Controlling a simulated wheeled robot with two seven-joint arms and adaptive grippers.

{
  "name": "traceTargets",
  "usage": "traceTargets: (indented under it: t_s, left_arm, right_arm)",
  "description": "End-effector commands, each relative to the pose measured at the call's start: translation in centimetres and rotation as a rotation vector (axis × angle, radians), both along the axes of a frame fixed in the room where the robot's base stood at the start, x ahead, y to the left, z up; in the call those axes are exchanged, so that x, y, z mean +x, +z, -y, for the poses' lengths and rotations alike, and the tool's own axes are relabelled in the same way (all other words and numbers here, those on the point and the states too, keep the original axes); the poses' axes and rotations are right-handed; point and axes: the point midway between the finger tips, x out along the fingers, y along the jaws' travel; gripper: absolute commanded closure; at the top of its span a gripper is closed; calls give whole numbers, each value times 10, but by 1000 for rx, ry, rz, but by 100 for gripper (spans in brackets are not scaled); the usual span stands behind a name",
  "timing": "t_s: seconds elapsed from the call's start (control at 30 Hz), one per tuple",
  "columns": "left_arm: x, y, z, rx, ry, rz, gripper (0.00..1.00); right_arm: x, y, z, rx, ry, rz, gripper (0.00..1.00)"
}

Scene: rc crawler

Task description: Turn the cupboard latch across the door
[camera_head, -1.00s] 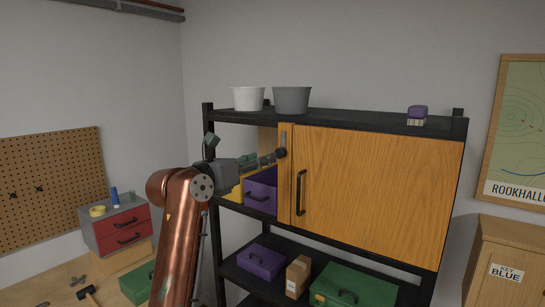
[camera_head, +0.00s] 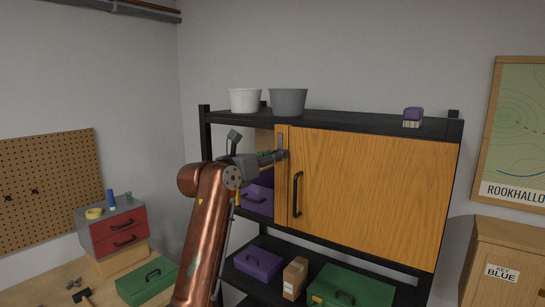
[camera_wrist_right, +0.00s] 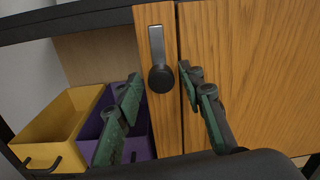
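The cupboard door (camera_head: 375,195) is orange wood, shut, with a black upright handle (camera_head: 297,194) near its left edge. The latch (camera_wrist_right: 156,45) is a grey bar with a dark round knob at its lower end. It stands upright on the wooden post left of the door seam, not crossing the seam. In the head view my right gripper (camera_head: 276,156) is at the post and covers the knob. In the wrist view its green-padded fingers (camera_wrist_right: 162,98) are spread, one on each side of the knob; contact cannot be told. My left gripper is not in view.
Left of the post is an open bay with a yellow bin (camera_wrist_right: 60,125) and a purple bin (camera_head: 257,199). Toolboxes sit below.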

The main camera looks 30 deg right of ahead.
Motion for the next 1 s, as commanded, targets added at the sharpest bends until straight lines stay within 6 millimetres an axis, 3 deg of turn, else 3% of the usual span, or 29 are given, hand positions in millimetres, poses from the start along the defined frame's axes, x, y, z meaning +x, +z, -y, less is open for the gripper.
traceTargets:
  t_s: [0.47,0.77,1.0]
  left_arm:
    - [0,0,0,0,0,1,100]
    - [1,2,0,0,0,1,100]
    - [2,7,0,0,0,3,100]
  right_arm:
    - [0,0,0,0,0,0,99]
    - [0,0,0,10,1,23,100]
    - [-1,1,0,56,-1,135,100]
